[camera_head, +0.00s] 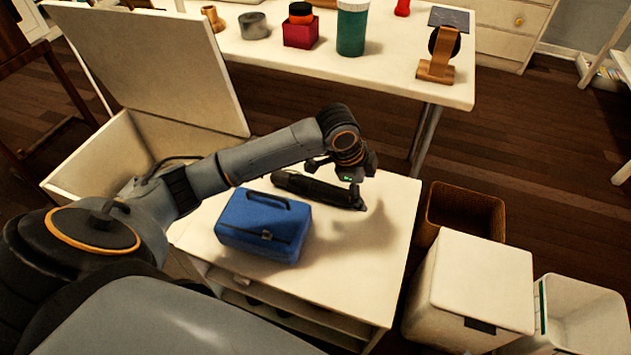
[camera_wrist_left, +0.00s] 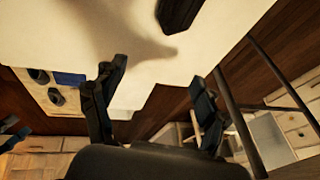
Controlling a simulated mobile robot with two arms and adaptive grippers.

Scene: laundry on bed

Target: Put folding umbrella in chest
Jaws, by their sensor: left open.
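The black folding umbrella (camera_head: 312,190) lies on a small white table (camera_head: 390,225), behind a blue case. One end of the umbrella shows at the top edge of the left wrist view (camera_wrist_left: 178,12). The white chest (camera_head: 88,165) stands at the left with its lid (camera_head: 150,60) raised; my left arm hides part of it, and its inside bottom is hidden. My left gripper (camera_head: 340,182) is over the right end of the umbrella. Its fingers are apart and empty in the left wrist view (camera_wrist_left: 155,85), with the umbrella outside them. My right gripper is out of view.
The blue case (camera_head: 263,225) with a handle sits beside the umbrella. A long white table (camera_head: 385,70) behind holds a green jar (camera_head: 352,28), a red box (camera_head: 300,32) and a wooden stand (camera_head: 437,70). Bins (camera_head: 470,285) stand at the right.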

